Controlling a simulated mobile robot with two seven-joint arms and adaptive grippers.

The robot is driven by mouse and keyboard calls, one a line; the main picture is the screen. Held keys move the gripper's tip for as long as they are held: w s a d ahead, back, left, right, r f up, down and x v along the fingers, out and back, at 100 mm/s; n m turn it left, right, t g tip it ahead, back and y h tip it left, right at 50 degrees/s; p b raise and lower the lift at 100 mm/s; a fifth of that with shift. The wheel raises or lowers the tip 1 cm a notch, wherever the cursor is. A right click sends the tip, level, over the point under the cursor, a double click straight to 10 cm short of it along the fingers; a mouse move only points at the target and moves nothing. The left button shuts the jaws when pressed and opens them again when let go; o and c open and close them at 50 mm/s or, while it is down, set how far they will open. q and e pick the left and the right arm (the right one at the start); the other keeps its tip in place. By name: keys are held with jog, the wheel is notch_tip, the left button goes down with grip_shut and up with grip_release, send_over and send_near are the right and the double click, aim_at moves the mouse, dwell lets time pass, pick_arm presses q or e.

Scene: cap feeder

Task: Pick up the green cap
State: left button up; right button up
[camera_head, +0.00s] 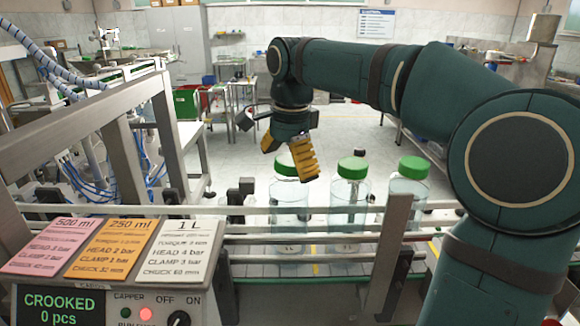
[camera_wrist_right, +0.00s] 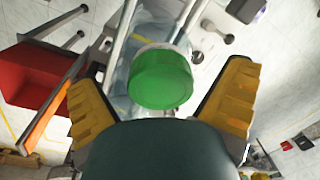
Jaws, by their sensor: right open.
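Three clear jars with green caps stand in a row on the conveyor: the left cap (camera_head: 283,168) is partly hidden behind my right gripper, and the middle cap (camera_head: 352,167) and right cap (camera_head: 414,167) are in plain view. My right gripper (camera_head: 287,162) has yellow ridged fingers spread open and pointing down at the left jar (camera_head: 289,205). In the right wrist view a green cap (camera_wrist_right: 160,80) on a clear jar lies between the open fingers, with gaps on both sides. My left gripper is not in view.
Metal guide rails (camera_head: 330,210) run in front of the jars, with an upright post (camera_head: 392,245) at right. The panel with coloured cards (camera_head: 110,250) and a CROOKED display (camera_head: 60,306) fills the lower left. A grey frame (camera_head: 90,110) stands at left.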

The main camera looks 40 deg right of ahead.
aim_at(287, 160)
jog(key=shift+r, duration=0.1)
jog(key=c, duration=0.9)
jog(key=shift+o, duration=0.2)
jog(key=shift+r, duration=0.25)
jog(key=shift+c, duration=0.2)
notch_tip(287, 160, up, 8)
jog(key=p, duration=0.3)
jog(key=shift+r+p, duration=0.25)
jog(key=shift+p, duration=0.05)
jog(key=shift+r, duration=0.5)
